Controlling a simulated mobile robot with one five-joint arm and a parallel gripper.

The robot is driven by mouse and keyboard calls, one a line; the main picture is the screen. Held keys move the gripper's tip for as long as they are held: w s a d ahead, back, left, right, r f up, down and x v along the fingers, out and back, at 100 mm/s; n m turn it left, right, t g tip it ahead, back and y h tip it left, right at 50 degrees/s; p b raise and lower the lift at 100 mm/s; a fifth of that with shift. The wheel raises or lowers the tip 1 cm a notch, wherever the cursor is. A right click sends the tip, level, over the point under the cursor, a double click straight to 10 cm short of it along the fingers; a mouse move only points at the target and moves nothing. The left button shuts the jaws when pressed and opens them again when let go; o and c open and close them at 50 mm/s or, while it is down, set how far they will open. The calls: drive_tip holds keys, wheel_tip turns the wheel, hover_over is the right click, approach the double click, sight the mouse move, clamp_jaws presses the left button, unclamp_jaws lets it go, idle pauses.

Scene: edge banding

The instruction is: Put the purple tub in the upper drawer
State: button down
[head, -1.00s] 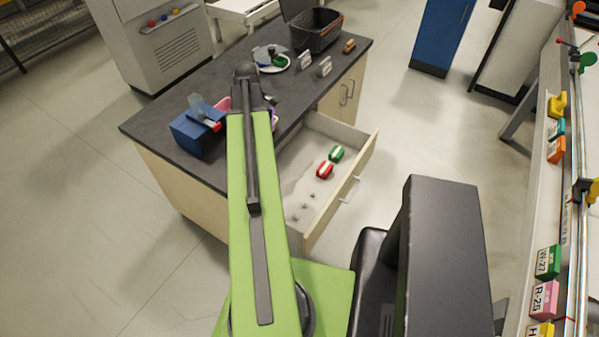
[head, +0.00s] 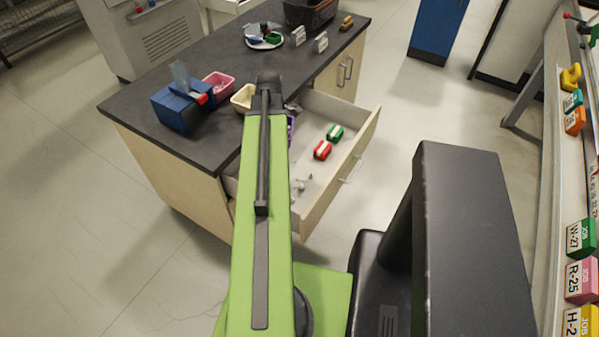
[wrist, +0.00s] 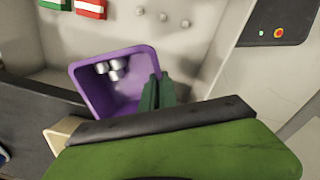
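The purple tub (wrist: 92,98) hangs tilted in the wrist view, with several small metal cylinders (wrist: 112,68) inside. My gripper (wrist: 156,92) is shut on its right-hand wall, one finger inside and one outside. In the head view only a sliver of the purple tub (head: 291,128) shows beside my green arm, which hides the rest. The upper drawer (head: 341,170) is pulled open, and the tub appears to be over its counter-side part. How high the tub is above the drawer floor I cannot tell.
On the counter (head: 215,60) are a blue device (head: 178,108), a pink tub (head: 218,84) and a cream tub (head: 242,97).

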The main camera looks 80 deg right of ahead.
drive_tip(key=s+f+m+b, duration=0.1)
drive_tip(key=s+f+b, duration=0.5)
drive_tip(key=f, duration=0.4)
drive_tip(key=w+f+b, duration=0.2)
drive_tip(key=w, duration=0.2)
drive_tip(key=w+d+f+b, duration=0.1)
drive_tip(key=w+f+b, duration=0.1)
drive_tip(key=w+b, duration=0.1)
drive_tip(key=w+f+b, duration=0.3)
drive_tip(key=w, duration=0.3)
drive_tip(key=shift+d+f, duration=0.1)
drive_tip(key=shift+d, duration=0.3)
wheel_tip(320, 180, down, 4)
drive_tip(key=b, duration=0.4)
drive_tip(key=shift+f+b, duration=0.2)
drive_tip(key=shift+b, duration=0.2)
drive_tip(key=c, duration=1.6)
unclamp_jaws()
drive_tip(key=shift+r, duration=0.1)
drive_tip(key=shift+c, duration=0.2)
wheel_tip(320, 180, up, 12)
drive_tip(key=a+p, duration=0.1)
drive_tip(key=p, duration=1.1)
drive_tip(key=shift+r+p, duration=0.2)
drive_tip(key=shift+p, duration=0.1)
